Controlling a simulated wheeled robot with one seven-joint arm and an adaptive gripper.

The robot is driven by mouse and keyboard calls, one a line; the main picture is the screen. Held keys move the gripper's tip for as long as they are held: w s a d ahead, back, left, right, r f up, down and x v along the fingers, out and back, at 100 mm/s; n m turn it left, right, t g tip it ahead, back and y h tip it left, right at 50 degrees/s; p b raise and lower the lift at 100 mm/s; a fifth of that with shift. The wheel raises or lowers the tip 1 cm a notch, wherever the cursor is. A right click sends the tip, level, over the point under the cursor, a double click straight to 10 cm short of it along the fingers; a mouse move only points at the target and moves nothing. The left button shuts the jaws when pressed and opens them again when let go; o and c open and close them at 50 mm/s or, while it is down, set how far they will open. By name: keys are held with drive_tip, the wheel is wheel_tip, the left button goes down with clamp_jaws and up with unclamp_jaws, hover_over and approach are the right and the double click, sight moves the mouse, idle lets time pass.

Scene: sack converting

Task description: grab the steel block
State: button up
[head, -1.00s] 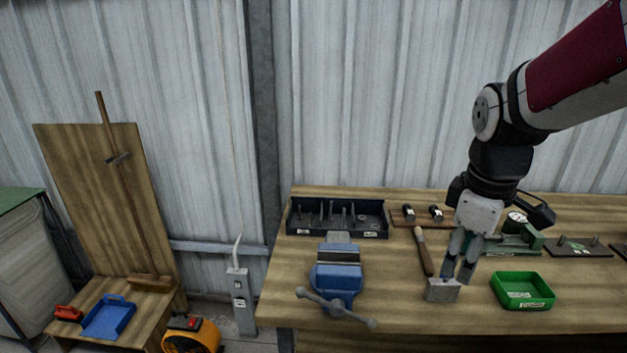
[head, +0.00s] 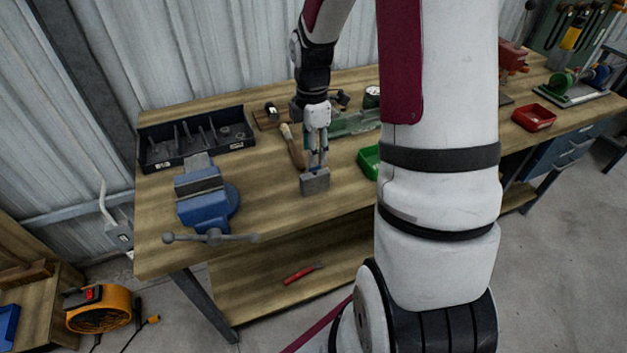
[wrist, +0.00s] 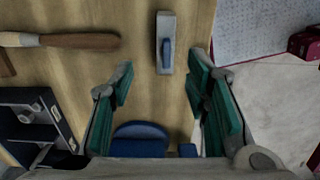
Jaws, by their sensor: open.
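The steel block (head: 315,182) is a small grey block on the wooden workbench, right of the blue vise. In the wrist view the block (wrist: 166,30) lies beyond my fingertips, roughly in line with the gap between them, with a bluish oblong patch on its face. My gripper (head: 317,162) points down at the block, with its fingertips close to the block's top in the head view. In the wrist view my gripper (wrist: 160,80) is open, with green finger pads and nothing between them. I cannot tell whether a fingertip touches the block.
The blue vise (head: 205,205) and a black tray (head: 197,140) of metal parts stand to the left. A wooden-handled tool (head: 294,147) lies just behind the block. A green tray (head: 368,160), partly hidden by my arm, is to the right. Bare bench lies in front of the block.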

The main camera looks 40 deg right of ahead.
sight(314, 170)
drive_tip(key=shift+s+f, duration=0.2)
drive_tip(key=shift+f, duration=1.5)
drive_tip(key=shift+s+f, duration=0.15)
drive_tip(key=shift+f, duration=1.5)
drive_tip(key=shift+c, duration=0.5)
clamp_jaws()
